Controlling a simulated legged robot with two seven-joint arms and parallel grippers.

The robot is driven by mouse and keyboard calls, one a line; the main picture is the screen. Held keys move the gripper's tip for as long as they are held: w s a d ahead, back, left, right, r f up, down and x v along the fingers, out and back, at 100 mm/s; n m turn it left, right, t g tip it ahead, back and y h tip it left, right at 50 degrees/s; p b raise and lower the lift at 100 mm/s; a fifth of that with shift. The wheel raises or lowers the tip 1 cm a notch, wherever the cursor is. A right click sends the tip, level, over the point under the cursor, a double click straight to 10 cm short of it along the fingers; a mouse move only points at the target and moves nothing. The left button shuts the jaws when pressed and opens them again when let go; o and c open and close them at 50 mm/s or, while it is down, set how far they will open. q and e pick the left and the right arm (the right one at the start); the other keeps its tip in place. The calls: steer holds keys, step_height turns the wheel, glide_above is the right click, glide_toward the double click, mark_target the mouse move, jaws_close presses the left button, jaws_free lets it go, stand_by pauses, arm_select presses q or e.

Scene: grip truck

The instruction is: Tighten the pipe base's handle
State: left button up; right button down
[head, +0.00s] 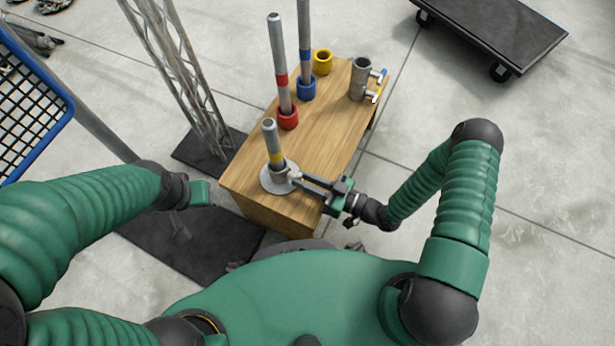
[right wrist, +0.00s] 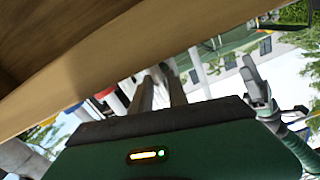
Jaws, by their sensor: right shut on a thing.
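The pipe base (head: 267,182) is a round grey flange on the near end of a wooden table. A short grey pipe with a yellow band (head: 272,143) stands upright in it. Its small handle (head: 293,173) is on the right side, partly hidden by my fingertips. My right gripper (head: 298,179) reaches in from the right and is shut on the handle. In the right wrist view, its two fingers (right wrist: 162,92) point away, close together; the handle is hard to make out there. My left gripper (head: 198,193) hangs left of the table, empty space around it; its fingers are not clear.
The wooden table (head: 325,130) also bears a red-collared pipe (head: 281,75), a blue-collared pipe (head: 305,55), a yellow ring (head: 322,62) and a grey cylinder with clamps (head: 360,80). A metal truss (head: 185,80) stands left of the table. A dark cart (head: 495,30) is at the back right.

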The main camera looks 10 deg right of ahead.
steer(key=shift+s+f+m, duration=0.1)
steer(key=shift+m, duration=0.3)
steer(key=c, duration=1.1)
jaws_free()
steer(key=shift+s+d+p, duration=0.1)
steer(key=shift+d+p, duration=0.15)
steer(key=shift+p, duration=0.05)
steer(key=p+v, duration=0.5)
steer(key=v, duration=1.1)
steer(key=shift+s+d, duration=0.15)
steer(key=shift+s, duration=0.05)
